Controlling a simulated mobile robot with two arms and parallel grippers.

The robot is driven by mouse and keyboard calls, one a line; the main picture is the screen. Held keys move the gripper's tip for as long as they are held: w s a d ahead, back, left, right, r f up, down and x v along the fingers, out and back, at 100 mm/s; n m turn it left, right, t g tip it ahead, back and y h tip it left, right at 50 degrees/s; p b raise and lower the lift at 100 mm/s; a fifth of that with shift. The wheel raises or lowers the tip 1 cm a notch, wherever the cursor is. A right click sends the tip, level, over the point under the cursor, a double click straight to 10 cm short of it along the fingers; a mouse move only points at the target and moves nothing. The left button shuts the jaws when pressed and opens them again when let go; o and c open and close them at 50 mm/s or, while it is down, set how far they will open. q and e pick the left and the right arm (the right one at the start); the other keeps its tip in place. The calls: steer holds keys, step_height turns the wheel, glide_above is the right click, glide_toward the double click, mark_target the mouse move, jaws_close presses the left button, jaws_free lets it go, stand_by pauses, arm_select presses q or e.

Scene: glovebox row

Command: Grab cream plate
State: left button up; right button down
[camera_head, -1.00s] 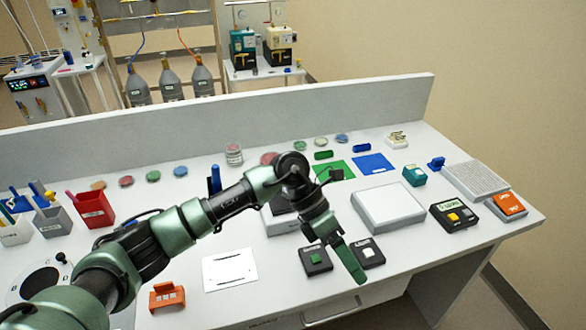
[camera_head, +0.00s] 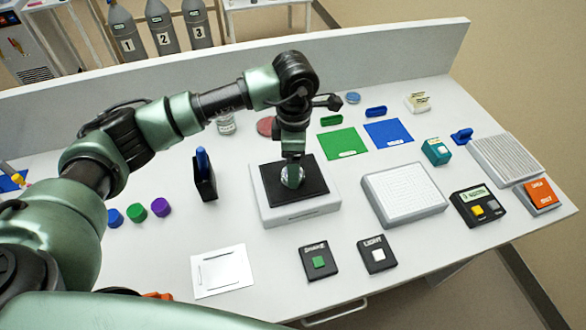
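My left gripper (camera_head: 292,160) points down over the black pad (camera_head: 272,188) of a pale grey box, left of the table's middle. A small pale, round, partly clear disc (camera_head: 292,178) shows at its fingertips; it may be the cream plate, but its colour is not clear. The fingers and wrist partly cover it, so I cannot tell whether they grip it or it rests on the pad. Other round dishes are a red one (camera_head: 266,126), partly behind my arm, and a blue one (camera_head: 353,97) at the back. My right gripper is not in view.
A clear jar (camera_head: 226,124) stands behind my forearm. A black holder (camera_head: 204,184) with a blue item is left of the box. A white gridded plate block (camera_head: 404,193) is to the right, with green (camera_head: 343,143) and blue (camera_head: 388,133) mats behind. Two button boxes sit in front.

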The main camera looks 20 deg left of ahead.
arm_select(q)
steer(key=shift+w+a+f+p, duration=0.15)
steer(key=shift+f+p, duration=0.25)
steer(key=shift+f, duration=1.25)
steer(key=shift+c, duration=0.6)
steer(key=c, duration=1.4)
steer(key=shift+c, duration=0.2)
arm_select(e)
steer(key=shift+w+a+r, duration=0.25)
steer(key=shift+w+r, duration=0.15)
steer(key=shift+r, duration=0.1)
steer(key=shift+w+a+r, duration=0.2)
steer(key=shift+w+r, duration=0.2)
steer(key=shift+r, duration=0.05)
arm_select(q)
steer(key=shift+r, duration=0.1)
